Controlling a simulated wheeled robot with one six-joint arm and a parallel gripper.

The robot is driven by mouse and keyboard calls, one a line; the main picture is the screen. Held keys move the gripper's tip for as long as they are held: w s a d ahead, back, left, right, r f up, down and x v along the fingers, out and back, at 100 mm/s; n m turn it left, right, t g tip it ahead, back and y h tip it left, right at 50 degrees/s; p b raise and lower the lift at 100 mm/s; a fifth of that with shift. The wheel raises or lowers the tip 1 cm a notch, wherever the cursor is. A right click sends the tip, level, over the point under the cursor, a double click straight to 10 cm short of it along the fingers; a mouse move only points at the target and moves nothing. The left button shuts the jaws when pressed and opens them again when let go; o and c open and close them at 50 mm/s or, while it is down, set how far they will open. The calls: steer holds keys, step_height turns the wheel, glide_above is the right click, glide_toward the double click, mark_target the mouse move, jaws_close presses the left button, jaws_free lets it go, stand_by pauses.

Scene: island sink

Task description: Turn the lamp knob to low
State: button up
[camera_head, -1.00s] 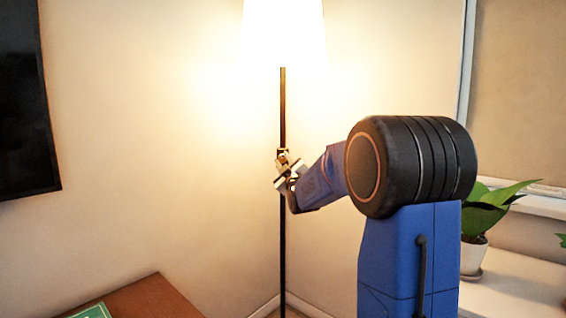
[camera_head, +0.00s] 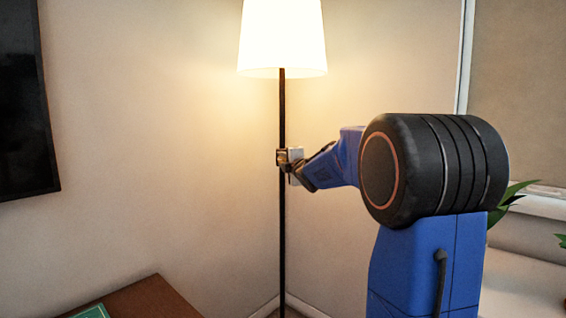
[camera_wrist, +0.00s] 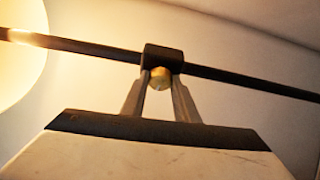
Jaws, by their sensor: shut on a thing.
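A floor lamp stands in the corner with a glowing white shade (camera_head: 283,40) and a thin dark pole (camera_head: 282,240). A dark block on the pole (camera_wrist: 163,58) carries a small brass knob (camera_wrist: 161,77), seen in the wrist view. My gripper (camera_head: 291,158) is at the block, about midway up the pole. In the wrist view my gripper (camera_wrist: 161,84) has its two fingers closed in on either side of the knob. The knob's marks or setting cannot be seen. The lamp is lit, with a moderate glow.
A dark screen (camera_head: 25,105) hangs on the left wall. A brown table (camera_head: 140,300) with a green item (camera_head: 92,312) is at the lower left. A plant (camera_head: 505,200) is at the right by the window ledge, partly hidden by my arm.

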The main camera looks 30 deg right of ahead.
steer(key=shift+n, duration=0.6)
steer(key=shift+g, duration=0.3)
steer(key=o, duration=1.1)
steer(key=shift+c, duration=0.2)
steer(key=s+a, duration=0.1)
steer(key=s, duration=0.7)
steer(key=s+a+r, duration=0.1)
steer(key=s, duration=0.8)
steer(key=shift+a+r, duration=0.25)
